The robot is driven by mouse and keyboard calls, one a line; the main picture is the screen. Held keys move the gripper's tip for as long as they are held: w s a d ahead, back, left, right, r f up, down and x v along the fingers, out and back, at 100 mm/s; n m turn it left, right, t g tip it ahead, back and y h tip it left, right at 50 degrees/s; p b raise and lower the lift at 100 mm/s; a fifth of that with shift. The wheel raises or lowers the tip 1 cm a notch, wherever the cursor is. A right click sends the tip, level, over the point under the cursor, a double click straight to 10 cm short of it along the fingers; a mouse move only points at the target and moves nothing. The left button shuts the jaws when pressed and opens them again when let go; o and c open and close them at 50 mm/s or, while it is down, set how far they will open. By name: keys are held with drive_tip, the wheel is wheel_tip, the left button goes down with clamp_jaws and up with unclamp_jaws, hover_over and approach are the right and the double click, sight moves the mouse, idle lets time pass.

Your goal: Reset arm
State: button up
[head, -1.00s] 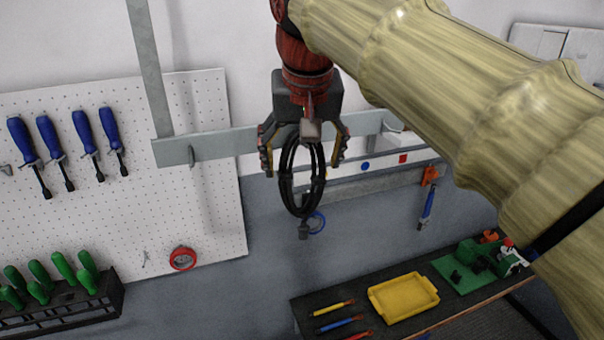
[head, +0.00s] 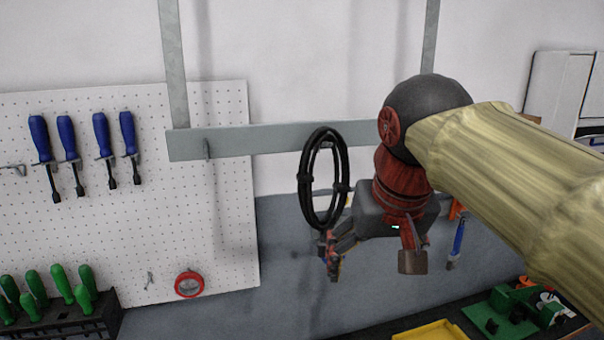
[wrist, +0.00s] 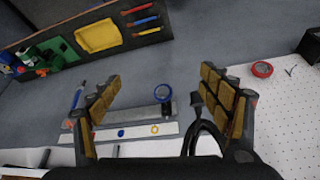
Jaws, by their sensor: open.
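My gripper (head: 372,264) is at centre right in the head view, below the end of my bent arm, with its fingers apart and pointing down. A coiled black cable (head: 323,180) hangs upright in front of the grey rail (head: 270,139), just left of my gripper. Its lower end is close to my left-hand finger; I cannot tell if they touch. In the wrist view my open gripper (wrist: 160,82) has nothing held between its fingertips. The black cable (wrist: 205,138) shows beside the right-hand finger, partly hidden by it.
A pegboard (head: 215,215) with blue screwdrivers and a red tape roll (head: 189,284) is at left. A rack (head: 90,325) holds green-handled tools. A shelf with a yellow tray (wrist: 97,36) lies below. The upper wall is clear.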

drive_tip(key=s+d+f+b, duration=0.2)
drive_tip(key=s+f+b, duration=0.2)
drive_tip(key=f, duration=1)
drive_tip(key=s+d+f+b, duration=0.3)
drive_tip(key=f+b, duration=0.4)
drive_tip(key=f, duration=0.7)
drive_tip(key=s+d+f+b, duration=0.3)
drive_tip(key=s+f+b, duration=0.3)
drive_tip(key=f, duration=0.8)
drive_tip(key=shift+t, duration=0.3)
drive_tip(key=shift+d, duration=0.1)
